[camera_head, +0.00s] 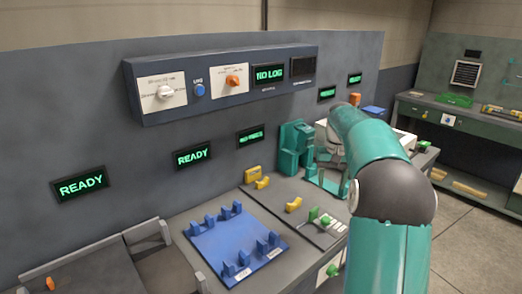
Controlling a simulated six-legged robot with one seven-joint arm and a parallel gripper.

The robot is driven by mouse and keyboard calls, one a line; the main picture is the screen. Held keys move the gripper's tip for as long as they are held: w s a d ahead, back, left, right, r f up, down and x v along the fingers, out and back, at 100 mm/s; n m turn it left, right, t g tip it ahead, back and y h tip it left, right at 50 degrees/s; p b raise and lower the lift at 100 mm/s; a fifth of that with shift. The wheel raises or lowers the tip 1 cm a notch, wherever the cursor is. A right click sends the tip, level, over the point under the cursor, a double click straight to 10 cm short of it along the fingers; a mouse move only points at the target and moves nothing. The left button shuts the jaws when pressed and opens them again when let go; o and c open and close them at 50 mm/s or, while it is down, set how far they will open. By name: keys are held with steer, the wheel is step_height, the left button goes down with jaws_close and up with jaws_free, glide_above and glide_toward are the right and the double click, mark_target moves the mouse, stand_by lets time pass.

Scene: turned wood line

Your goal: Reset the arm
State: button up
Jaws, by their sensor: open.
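My teal arm (372,140) rises from the bottom right, bends at a dark grey elbow joint (396,192) and reaches away over the right part of the workbench. Its far end turns down beyond the upper link. My gripper cannot be made out; the arm hides that area. No held object shows.
A blue fixture plate (232,246) with upright cradles lies on the grey bench. A control box (225,84) juts from the wall. Open floor (470,250) lies right.

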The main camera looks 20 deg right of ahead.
steer(key=s+a+r+n+t+h, duration=0.1)
steer(key=s+a+r, duration=0.35)
steer(key=a, duration=0.55)
steer(key=s+a+r+n+t, duration=0.1)
steer(key=s+a+r, duration=0.2)
steer(key=s+a, duration=0.45)
steer(key=s+a+f+n+t, duration=0.1)
steer(key=s+a+f, duration=0.2)
steer(key=s+a, duration=0.3)
steer(key=s+a+f+n+t+y, duration=0.1)
steer(key=s+a+f+n+t, duration=0.1)
steer(key=s+a, duration=0.5)
steer(key=shift+s+f+t, duration=0.3)
steer(key=shift+s+f, duration=0.2)
steer(key=shift+s, duration=0.7)
